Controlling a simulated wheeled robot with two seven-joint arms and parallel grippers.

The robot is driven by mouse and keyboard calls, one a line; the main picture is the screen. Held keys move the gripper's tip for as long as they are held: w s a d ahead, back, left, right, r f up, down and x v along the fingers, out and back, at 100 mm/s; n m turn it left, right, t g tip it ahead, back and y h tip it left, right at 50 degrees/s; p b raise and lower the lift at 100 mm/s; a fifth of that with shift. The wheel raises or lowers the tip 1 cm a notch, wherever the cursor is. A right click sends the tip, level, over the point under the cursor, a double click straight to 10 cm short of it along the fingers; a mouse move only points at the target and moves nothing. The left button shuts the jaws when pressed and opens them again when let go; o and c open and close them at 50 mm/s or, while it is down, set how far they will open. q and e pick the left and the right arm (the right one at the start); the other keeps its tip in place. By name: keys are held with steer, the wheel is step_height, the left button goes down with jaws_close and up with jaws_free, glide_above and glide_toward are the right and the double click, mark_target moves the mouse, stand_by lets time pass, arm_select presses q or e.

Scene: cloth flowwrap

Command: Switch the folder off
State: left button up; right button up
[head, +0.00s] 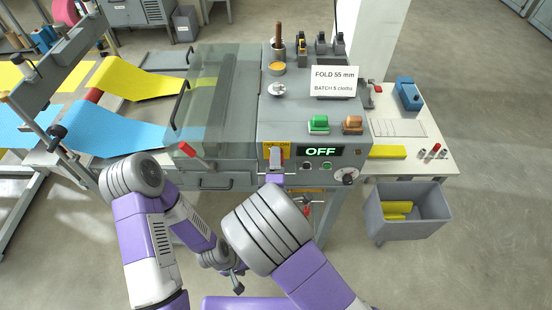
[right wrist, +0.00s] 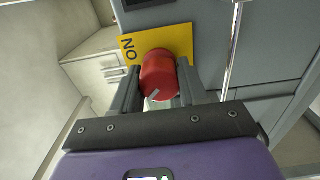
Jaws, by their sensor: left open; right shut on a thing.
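The folder (head: 270,112) is a grey machine, and its display (head: 320,151) reads OFF in green. A red rotary switch (right wrist: 158,75) with a pale pointer mark sits on a yellow plate (right wrist: 178,38) lettered ON in the right wrist view. The yellow plate also shows on the folder's front in the head view (head: 286,151). My right gripper (right wrist: 158,93) is shut on the red switch, one finger on each side. My right gripper in the head view (head: 276,158) hides the switch. My left gripper (head: 237,283) is open and empty, low in front of the folder.
Green (head: 318,123) and orange (head: 352,124) buttons and a round dial (head: 346,176) are near the display. A red-ended lever (head: 187,149) is left of the plate. A grey bin (head: 415,212) with yellow cloths stands right. Yellow (head: 140,80) and blue (head: 115,138) cloth webs enter left.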

steer(key=shift+a+r, duration=0.1)
steer(key=shift+a, duration=0.1)
steer(key=o, duration=1)
steer(key=shift+o, duration=0.2)
steer(key=shift+d, duration=0.1)
steer(key=s, duration=0.7)
steer(key=shift+s, duration=0.3)
